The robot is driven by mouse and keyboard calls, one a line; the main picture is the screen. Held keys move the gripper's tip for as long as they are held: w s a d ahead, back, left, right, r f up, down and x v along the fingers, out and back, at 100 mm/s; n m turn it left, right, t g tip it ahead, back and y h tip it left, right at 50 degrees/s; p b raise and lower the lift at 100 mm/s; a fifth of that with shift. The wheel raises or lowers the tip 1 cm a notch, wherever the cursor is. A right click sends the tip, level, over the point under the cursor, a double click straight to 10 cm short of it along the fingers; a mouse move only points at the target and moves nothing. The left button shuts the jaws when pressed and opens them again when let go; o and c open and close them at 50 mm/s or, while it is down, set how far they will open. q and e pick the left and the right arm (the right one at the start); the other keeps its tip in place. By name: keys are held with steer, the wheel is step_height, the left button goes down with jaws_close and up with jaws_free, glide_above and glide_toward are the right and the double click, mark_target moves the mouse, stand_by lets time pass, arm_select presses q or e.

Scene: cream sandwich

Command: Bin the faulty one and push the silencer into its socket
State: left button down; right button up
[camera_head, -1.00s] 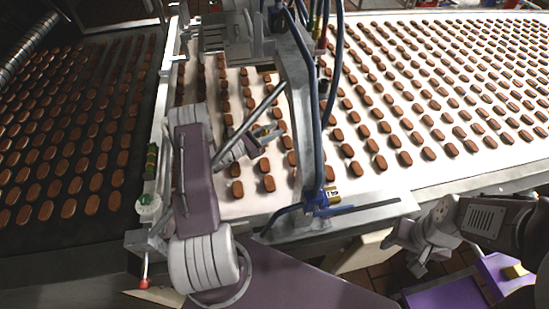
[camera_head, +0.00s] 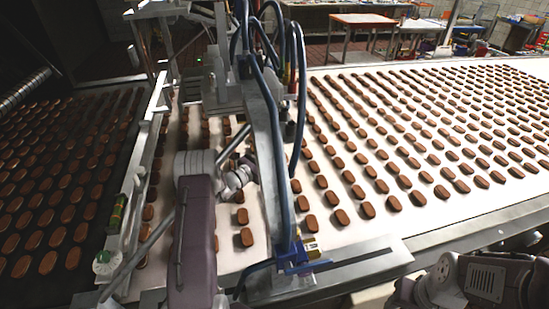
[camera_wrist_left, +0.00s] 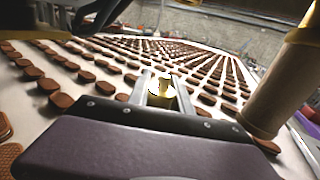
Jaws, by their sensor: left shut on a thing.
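In the left wrist view my left gripper (camera_wrist_left: 160,96) is shut on a small brass piece (camera_wrist_left: 161,84), which looks like a silencer. In the head view my left arm (camera_head: 197,235) reaches up over the near end of the white belt; its fingertips are hidden around the machine's metal column (camera_head: 272,150). A blue fitting (camera_head: 294,260) with a small yellow-and-white labelled part (camera_head: 311,243) sits at the column's foot. I cannot tell which part is faulty, and no socket or bin is clearly visible. My right arm (camera_head: 470,283) is at the lower right, its gripper out of view.
Many brown biscuits lie in rows on the white belt (camera_head: 345,235) and the dark belt (camera_head: 20,260). Blue hoses (camera_head: 298,110) hang along the column. A large tan cylinder (camera_wrist_left: 282,85) is close at right in the wrist view.

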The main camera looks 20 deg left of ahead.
arm_select(q)
step_height(320, 180, up, 5)
steer(key=p, duration=0.2)
steer(key=shift+s+a+r+p, duration=0.1)
steer(key=shift+p, duration=0.25)
steer(key=shift+b, duration=0.6)
stand_by(1.0)
steer(key=shift+r+p, duration=0.7)
steer(key=shift+r, duration=0.6)
steer(key=c, duration=1.1)
jaws_free()
